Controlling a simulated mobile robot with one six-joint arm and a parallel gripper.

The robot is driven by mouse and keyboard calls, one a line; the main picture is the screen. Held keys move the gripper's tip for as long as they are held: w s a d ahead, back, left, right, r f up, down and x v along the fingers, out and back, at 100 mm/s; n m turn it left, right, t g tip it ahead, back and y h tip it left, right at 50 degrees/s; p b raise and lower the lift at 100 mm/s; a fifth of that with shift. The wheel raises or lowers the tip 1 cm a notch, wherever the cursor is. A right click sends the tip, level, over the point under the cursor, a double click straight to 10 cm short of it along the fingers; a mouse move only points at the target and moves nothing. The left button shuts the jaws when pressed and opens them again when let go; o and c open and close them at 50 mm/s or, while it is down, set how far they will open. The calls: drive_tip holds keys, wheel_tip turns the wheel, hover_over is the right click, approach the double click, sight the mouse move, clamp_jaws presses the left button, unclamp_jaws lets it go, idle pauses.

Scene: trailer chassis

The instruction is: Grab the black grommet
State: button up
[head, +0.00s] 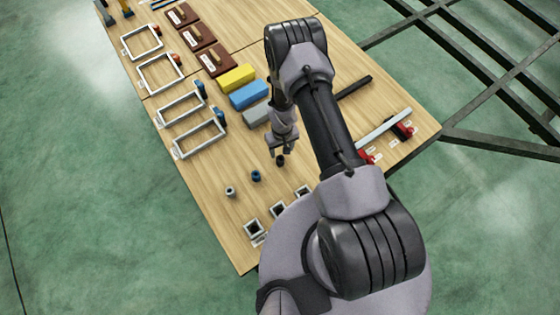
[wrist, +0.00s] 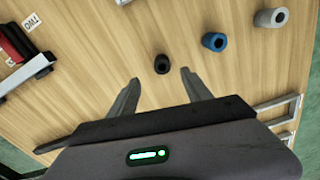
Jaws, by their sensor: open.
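The black grommet (wrist: 161,64) stands on the wooden table. In the wrist view it shows just beyond and between the two fingertips, apart from both. In the head view the black grommet (head: 280,160) is a small dark shape just below my gripper (head: 282,149). In the wrist view my gripper (wrist: 160,79) is open with nothing between its fingers. A blue grommet (wrist: 214,41) stands to the right of the black one, and a grey grommet (wrist: 271,17) stands farther right.
Square metal frames (head: 254,228) stand at the table's near edge. Yellow (head: 237,78), blue (head: 248,95) and grey blocks lie behind my gripper. A red clamp (wrist: 15,40) lies at the left in the wrist view. The table (head: 205,175) is bare left of the grommets.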

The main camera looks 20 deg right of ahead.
drive_tip(key=b, duration=0.1)
hover_over(280, 159)
drive_tip(key=f, duration=0.4)
drive_tip(key=shift+s+d+f, duration=0.15)
drive_tip(key=shift+d+f, duration=0.05)
drive_tip(key=shift+d, duration=0.05)
drive_tip(key=f+b, duration=0.2)
drive_tip(key=f, duration=0.1)
drive_tip(key=f+b, duration=0.1)
drive_tip(key=f, duration=0.1)
drive_tip(key=shift+w+a+f, duration=0.15)
drive_tip(key=shift+w+a, duration=0.05)
drive_tip(key=shift+w, duration=0.05)
drive_tip(key=shift+r, duration=0.2)
clamp_jaws()
